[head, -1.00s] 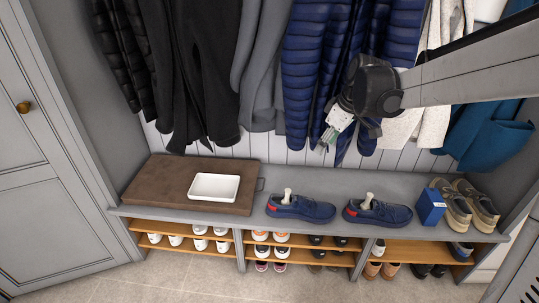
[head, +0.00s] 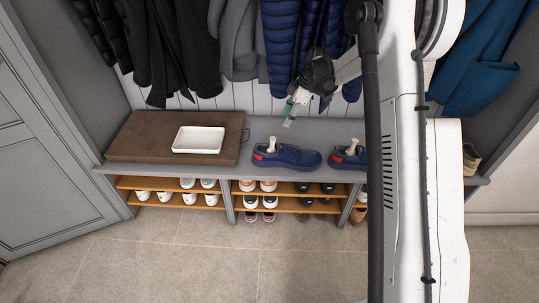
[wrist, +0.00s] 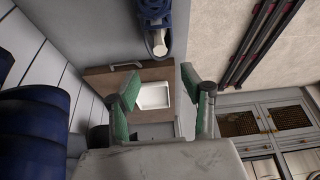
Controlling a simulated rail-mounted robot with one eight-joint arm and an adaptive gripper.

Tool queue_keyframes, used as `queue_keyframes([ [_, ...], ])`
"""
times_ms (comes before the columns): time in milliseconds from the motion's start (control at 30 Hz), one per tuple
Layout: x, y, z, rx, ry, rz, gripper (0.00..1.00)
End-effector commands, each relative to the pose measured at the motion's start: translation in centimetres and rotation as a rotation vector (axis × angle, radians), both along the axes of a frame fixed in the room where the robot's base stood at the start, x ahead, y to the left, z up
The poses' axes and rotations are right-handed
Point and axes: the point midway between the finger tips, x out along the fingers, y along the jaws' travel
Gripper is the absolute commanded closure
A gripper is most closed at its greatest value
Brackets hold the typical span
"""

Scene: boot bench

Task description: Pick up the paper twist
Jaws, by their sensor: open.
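A pale paper twist (head: 271,145) stands upright in the opening of the left blue shoe (head: 292,158) on the bench. A similar pale piece (head: 352,146) stands in the right blue shoe (head: 340,160), partly hidden by my arm. My gripper (head: 289,114) is open and empty, above and behind the left shoe, apart from the twist. In the wrist view my gripper (wrist: 158,86) shows two spread green-padded fingers. One pale twist (wrist: 159,43) and part of a blue shoe (wrist: 154,12) appear at the top, beyond the fingers.
A white tray (head: 198,139) sits on a brown board (head: 130,136) at the left of the grey bench (head: 250,168). Coats (head: 280,45) hang close behind my gripper. Shoes fill the cubbies below. My arm covers the bench's right part.

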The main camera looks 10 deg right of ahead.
Motion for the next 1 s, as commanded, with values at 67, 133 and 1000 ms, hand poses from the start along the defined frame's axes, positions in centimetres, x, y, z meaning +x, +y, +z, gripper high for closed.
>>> queue_keyframes([
  [67,0.1,0.2,-0.6,0.000,0.001,0.001,0.58],
  [133,0.1,0.6,-1.4,0.000,0.001,0.001,0.58],
  [1000,1.1,4.9,-11.7,-0.001,0.000,0.000,0.58],
])
